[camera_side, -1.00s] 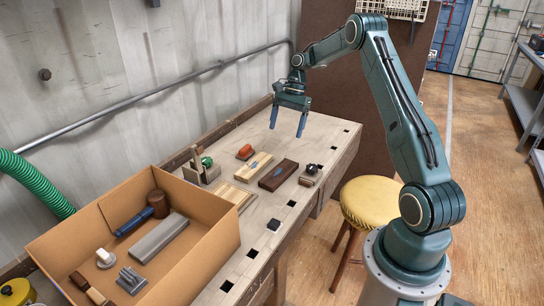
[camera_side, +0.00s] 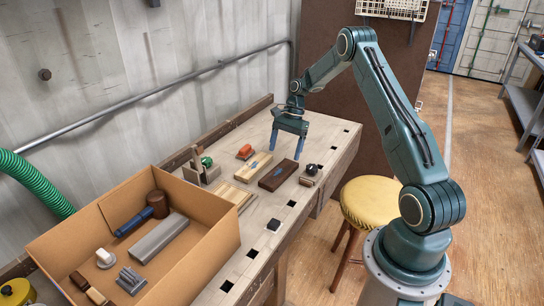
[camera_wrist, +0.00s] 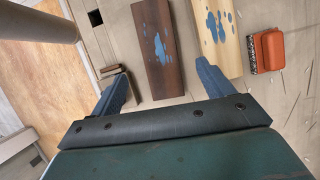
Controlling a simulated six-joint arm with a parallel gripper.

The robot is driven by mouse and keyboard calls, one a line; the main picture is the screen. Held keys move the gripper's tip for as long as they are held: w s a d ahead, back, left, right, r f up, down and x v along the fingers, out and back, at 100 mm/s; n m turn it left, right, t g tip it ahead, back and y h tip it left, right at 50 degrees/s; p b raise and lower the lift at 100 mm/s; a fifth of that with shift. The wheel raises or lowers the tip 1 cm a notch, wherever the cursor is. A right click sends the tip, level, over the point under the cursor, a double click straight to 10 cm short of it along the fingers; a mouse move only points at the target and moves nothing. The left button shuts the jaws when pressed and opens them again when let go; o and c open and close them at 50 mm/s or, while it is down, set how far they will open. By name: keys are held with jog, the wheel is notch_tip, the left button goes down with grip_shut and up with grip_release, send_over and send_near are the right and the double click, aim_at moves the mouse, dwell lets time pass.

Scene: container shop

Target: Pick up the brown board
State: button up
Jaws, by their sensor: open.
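The brown board (camera_side: 278,175) lies flat on the workbench, beside a lighter wooden board. In the wrist view the brown board (camera_wrist: 157,50) has blue paint marks and lies ahead of the fingers, roughly between their lines. My gripper (camera_side: 287,147) is open and empty above the bench, toward the far side of the boards. Its two blue fingers show in the wrist view (camera_wrist: 164,86), spread apart. No finger visibly touches the board.
A pale board with blue marks (camera_side: 255,165) and an orange-red block (camera_side: 245,152) lie left of the brown board. A small dark-knobbed tool (camera_side: 311,169) is on its right. A cardboard box (camera_side: 215,226) with several items stands at the near left. A yellow stool (camera_side: 370,203) is beside the bench.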

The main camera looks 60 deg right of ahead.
aim_at(279, 172)
jog(key=shift+x, duration=1.15)
jog(key=shift+f, duration=0.1)
jog(key=shift+x, duration=2.5)
jog(key=c, duration=1.1)
notch_tip(279, 172, up, 20)
jog(key=shift+r, duration=0.1)
